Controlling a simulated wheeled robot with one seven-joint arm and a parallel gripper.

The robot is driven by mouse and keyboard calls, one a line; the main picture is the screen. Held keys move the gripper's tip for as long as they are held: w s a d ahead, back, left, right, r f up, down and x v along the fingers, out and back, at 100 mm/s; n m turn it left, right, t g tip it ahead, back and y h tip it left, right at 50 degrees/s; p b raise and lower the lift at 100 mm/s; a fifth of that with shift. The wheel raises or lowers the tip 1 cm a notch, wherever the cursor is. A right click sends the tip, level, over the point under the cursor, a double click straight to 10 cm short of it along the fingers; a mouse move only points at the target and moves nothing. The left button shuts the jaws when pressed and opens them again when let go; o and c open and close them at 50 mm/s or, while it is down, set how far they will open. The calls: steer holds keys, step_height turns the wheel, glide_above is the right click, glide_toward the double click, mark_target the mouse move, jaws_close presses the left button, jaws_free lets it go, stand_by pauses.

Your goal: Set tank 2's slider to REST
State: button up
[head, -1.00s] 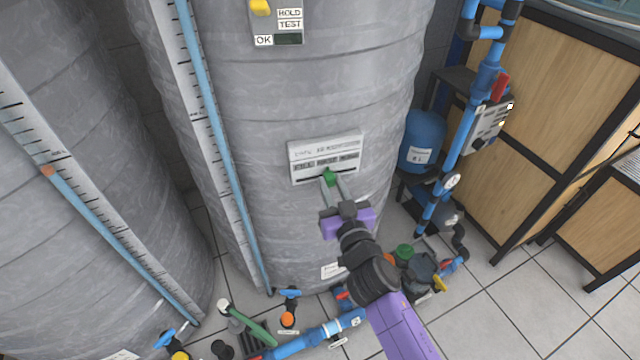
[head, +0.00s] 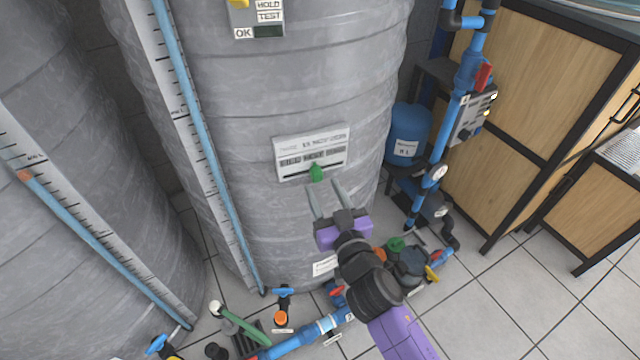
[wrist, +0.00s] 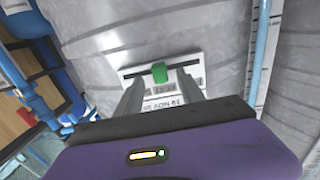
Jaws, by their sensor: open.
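The slider panel (head: 290,150) is a white plate on the front of the large grey tank (head: 300,90). Its label print is too small to read surely. A green slider knob (head: 316,173) sits on the dark slot along the panel's lower edge, right of the slot's middle. My gripper (head: 326,185) is open, with two grey fingers pointing at the panel just below the knob. In the wrist view the green knob (wrist: 159,72) shows beyond and between the open fingertips, apart from both. The slot (wrist: 125,72) runs to both sides of it.
A HOLD/TEST switch box (head: 262,20) is higher on the tank. A level gauge (head: 200,130) runs down its left side. Blue pipes and valves (head: 300,338) lie low in front. A blue vessel (head: 408,135) and pipework stand right. Floor is free at the lower right.

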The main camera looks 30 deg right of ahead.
steer(key=s, duration=0.3)
steer(key=shift+s+a+b, duration=0.3)
steer(key=shift+s, duration=0.1)
steer(key=s+a+r+g+y+p, duration=0.1)
steer(key=s+r+p, duration=0.2)
steer(key=s, duration=0.8)
steer(key=s+a+r+n+g+y+p, duration=0.1)
steer(key=s+r+p, duration=0.2)
steer(key=s, duration=0.9)
steer(key=s+a+r+g+p, duration=0.1)
steer(key=s+r, duration=0.5)
steer(key=s, duration=0.6)
steer(key=shift+a+n+y+p, duration=0.4)
steer(key=shift+a+p, duration=0.15)
steer(key=shift+p, duration=0.65)
